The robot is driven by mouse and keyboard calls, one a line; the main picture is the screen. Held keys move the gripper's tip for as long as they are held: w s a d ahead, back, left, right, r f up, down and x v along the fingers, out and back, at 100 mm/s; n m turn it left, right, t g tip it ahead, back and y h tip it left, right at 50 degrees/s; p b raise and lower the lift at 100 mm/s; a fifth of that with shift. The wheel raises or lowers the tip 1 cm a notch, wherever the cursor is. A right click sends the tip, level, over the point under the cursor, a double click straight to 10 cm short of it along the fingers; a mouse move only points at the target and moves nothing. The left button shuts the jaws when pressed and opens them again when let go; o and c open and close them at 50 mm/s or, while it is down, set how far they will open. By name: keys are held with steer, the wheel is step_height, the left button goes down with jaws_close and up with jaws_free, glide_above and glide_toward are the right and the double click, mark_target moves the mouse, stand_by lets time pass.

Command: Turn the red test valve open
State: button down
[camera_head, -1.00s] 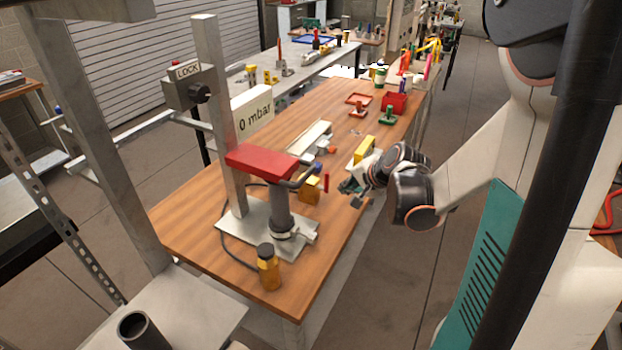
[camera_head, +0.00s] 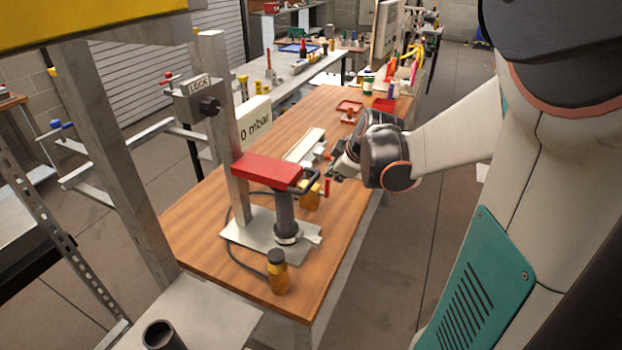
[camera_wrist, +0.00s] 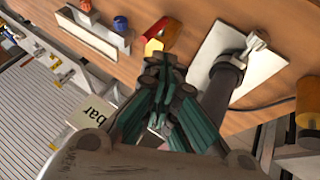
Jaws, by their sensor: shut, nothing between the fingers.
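A small upright red lever (camera_head: 327,188) stands beside a yellow-amber fitting (camera_head: 310,199) on the wooden bench; I take it for the red test valve. In the wrist view, a yellow block with a red part (camera_wrist: 160,36) lies just beyond my fingertips. My gripper (camera_head: 337,171) is shut and empty, a little above and right of the lever in the head view. Its dark green fingers (camera_wrist: 164,85) are together in the wrist view. Whether they touch the lever cannot be told.
A pump stand with a large red top bar (camera_head: 268,170) and a hose stands left of my gripper. A "0 mbar" display (camera_head: 254,123), a white manifold (camera_head: 305,144) and an amber bottle (camera_head: 277,273) are also on the bench. The bench's front right is clear.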

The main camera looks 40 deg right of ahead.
mark_target(327, 188)
steer(key=b+x, duration=0.7)
steer(key=x, duration=0.3)
steer(key=shift+w+d+r+g+y+p, duration=0.2)
steer(key=shift+w+d+g+y+p, duration=0.1)
steer(key=shift+w+d+y+p, duration=0.3)
steer(key=shift+s, duration=0.1)
